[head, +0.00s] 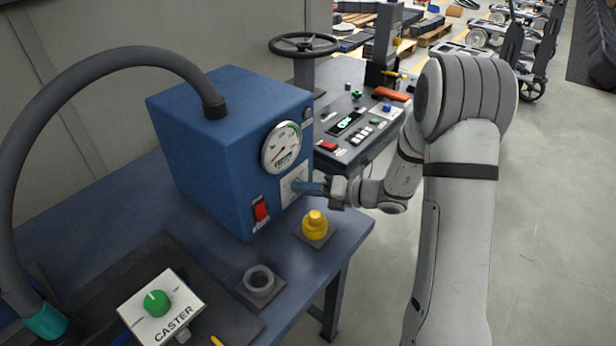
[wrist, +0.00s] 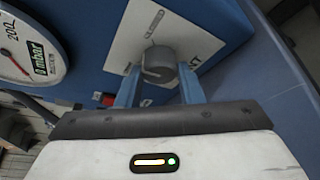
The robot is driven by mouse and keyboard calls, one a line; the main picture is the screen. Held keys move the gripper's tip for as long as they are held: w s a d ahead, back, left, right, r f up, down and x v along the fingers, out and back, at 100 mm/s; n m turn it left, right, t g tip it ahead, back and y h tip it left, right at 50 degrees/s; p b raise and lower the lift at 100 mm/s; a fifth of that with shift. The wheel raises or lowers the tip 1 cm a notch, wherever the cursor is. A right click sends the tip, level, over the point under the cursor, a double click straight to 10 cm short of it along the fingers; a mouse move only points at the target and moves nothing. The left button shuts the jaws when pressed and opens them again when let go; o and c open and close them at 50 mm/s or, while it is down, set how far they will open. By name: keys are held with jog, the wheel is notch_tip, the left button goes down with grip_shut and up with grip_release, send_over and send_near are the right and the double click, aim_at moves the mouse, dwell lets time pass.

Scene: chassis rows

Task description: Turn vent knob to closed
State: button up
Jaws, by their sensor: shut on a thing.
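The vent knob (wrist: 158,64) is a dark grey round knob on a white label plate (wrist: 128,42) on the front of the blue box. In the wrist view my gripper (wrist: 160,85) has its two blue fingers on either side of the knob, shut on it. In the head view my gripper (head: 302,187) reaches the plate (head: 293,184) from the right; the knob is hidden there behind the fingers. The plate's lettering is partly covered, so I cannot read the knob's setting.
The blue box (head: 200,150) carries a round gauge (head: 283,147) above the plate and a red switch (head: 261,210) below left. Open floor lies to the right.

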jog(key=m+y+p, duration=0.2)
jog(key=m+p, duration=0.1)
jog(key=p, duration=0.1)
jog(key=shift+w+d+m, duration=0.1)
jog(key=shift+w+m, duration=0.05)
jog(key=shift+m, duration=0.25)
jog(key=shift+f+m+y+p, duration=0.2)
jog(key=shift+m+y+p, duration=0.6)
jog(key=shift+m+p, duration=1.3)
jog(key=shift+m, duration=0.3)
jog(key=o, duration=1)
jog(key=shift+f, duration=0.1)
jog(key=shift+c, duration=0.2)
